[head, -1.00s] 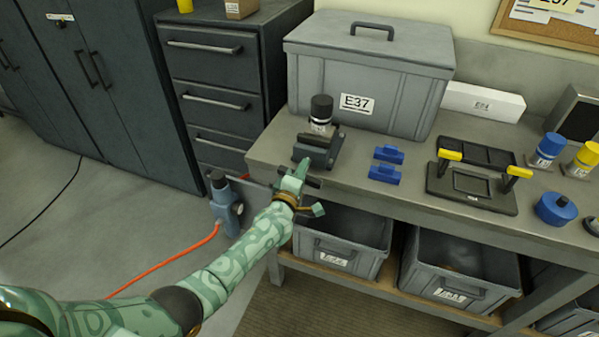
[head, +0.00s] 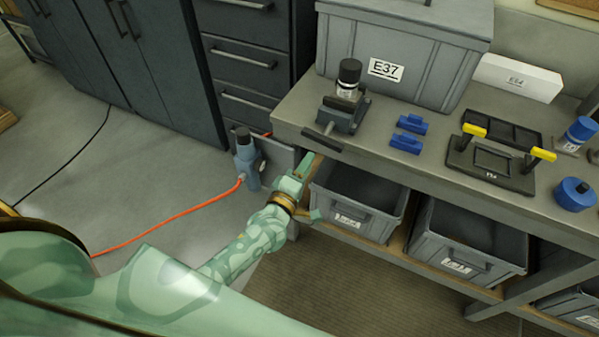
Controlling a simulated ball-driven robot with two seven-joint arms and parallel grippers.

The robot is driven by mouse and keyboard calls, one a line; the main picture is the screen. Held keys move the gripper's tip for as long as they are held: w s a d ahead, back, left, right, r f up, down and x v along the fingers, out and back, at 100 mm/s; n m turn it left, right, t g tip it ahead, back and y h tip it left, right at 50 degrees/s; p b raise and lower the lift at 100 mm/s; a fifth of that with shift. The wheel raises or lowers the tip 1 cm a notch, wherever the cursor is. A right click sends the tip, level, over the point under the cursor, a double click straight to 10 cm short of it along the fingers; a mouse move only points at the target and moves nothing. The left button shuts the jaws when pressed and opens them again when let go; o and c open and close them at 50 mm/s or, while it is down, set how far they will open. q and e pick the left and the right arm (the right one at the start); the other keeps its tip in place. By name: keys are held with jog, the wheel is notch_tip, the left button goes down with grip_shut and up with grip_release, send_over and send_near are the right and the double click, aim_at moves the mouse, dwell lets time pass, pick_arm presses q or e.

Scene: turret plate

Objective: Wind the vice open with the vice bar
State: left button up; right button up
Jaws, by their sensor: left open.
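The grey vice (head: 343,114) stands at the left front corner of the workbench. A black-capped cylinder with a white label (head: 348,78) stands upright at its jaws; how firmly it is held I cannot tell. The dark vice bar (head: 322,139) lies crosswise at the end of the vice's screw, just over the bench's front edge. My right gripper is not in view.
The grey workbench (head: 400,162) carries a large E37 bin (head: 400,65), blue blocks (head: 406,144) and a yellow-handled black rack (head: 490,170). Open grey bins (head: 352,215) sit beneath. A blue-grey device (head: 247,160) with an orange cable is left of the bench. The floor left is mostly clear.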

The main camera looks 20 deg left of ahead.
pick_arm(q)
jog(key=s, duration=0.2)
jog(key=shift+s, duration=0.3)
jog(key=s+f+m+g+h+b, duration=0.1)
jog(key=s+f+m+g, duration=0.5)
jog(key=f, duration=0.7)
jog(key=s+f+m+g+b, duration=0.1)
jog(key=s+f+m+g, duration=0.2)
jog(key=s+f+m, duration=0.75)
jog(key=s+a+f+m+g+b, duration=0.1)
jog(key=s+f+g, duration=0.3)
jog(key=s+f, duration=0.5)
jog(key=s+a+f+m+g+y+b, duration=0.1)
jog(key=s+a+f+g, duration=0.3)
jog(key=s+f, duration=0.5)
jog(key=s+m+b, duration=0.1)
jog(key=s, duration=0.7)
jog(key=shift+s+a+f+y+b, duration=0.3)
jog(key=shift+s, duration=0.05)
